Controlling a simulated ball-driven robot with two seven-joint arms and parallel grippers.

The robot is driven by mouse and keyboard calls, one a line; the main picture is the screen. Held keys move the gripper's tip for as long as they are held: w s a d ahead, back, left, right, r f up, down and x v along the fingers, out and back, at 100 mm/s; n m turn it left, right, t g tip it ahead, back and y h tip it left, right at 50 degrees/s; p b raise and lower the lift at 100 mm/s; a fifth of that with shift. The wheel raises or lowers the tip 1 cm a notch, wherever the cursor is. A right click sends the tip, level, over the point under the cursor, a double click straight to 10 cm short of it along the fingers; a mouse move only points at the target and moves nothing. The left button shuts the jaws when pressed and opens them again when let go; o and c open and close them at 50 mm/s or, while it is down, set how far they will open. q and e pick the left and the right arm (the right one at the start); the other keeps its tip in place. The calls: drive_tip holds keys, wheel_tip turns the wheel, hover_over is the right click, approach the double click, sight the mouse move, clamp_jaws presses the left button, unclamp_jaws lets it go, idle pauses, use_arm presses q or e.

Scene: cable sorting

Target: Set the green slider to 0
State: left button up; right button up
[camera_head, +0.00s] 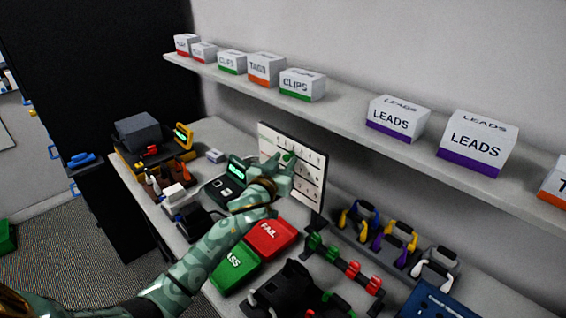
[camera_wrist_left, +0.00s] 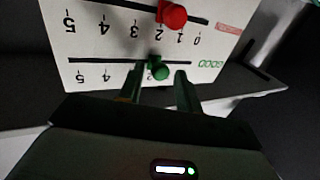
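The white slider panel (camera_head: 309,195) stands upright at the back of the bench, and it also shows upside down in the left wrist view (camera_wrist_left: 95,45). The green slider knob (camera_wrist_left: 160,72) sits near the 2 on its scale, in the slot marked GOOD. It also shows in the head view (camera_head: 289,156). The fingers hide part of the scale. My right gripper is not in view.
A red FAIL tray (camera_head: 270,236) and green PASS tray (camera_head: 236,269) lie below my left arm. A rack with green and red clips (camera_head: 345,265) stands right of the panel. A shelf (camera_head: 345,112) with labelled boxes runs above.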

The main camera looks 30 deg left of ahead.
sight(275, 144)
use_arm(q)
clamp_jaws()
drive_tip(key=a, duration=0.2)
drive_tip(key=w+a, duration=0.1)
drive_tip(key=a, duration=0.1)
drive_tip(key=w+a+p, duration=0.1)
drive_tip(key=a, duration=0.1)
drive_tip(key=shift+r, duration=0.1)
drive_tip(key=shift+o, duration=0.5)
unclamp_jaws()
drive_tip(key=shift+o, duration=0.7)
drive_tip(key=shift+a, duration=0.2)
drive_tip(key=shift+s+d, duration=0.2)
drive_tip(key=shift+s, duration=0.15)
drive_tip(key=s+p, duration=0.2)
drive_tip(key=s, duration=1.3)
drive_tip(key=shift+s+d, duration=0.25)
drive_tip(key=shift+d, duration=0.05)
